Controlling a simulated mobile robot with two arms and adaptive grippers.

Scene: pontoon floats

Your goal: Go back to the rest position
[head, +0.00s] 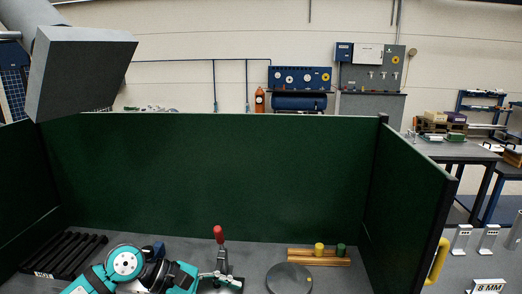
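Teal, white and black links of one of my arms (125,262) show folded at the bottom left of the head view, low over the bench. No fingertips of either gripper can be made out, so I cannot see whether they hold anything. My other arm does not show.
Dark green panels (220,170) wall the bench at the back and sides. On it are a red-handled clamp (218,235), a grey disc (289,279), wooden strips (318,261) with yellow and green cylinders, and a black slotted rack (65,254). A grey box shape (80,72) hangs upper left.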

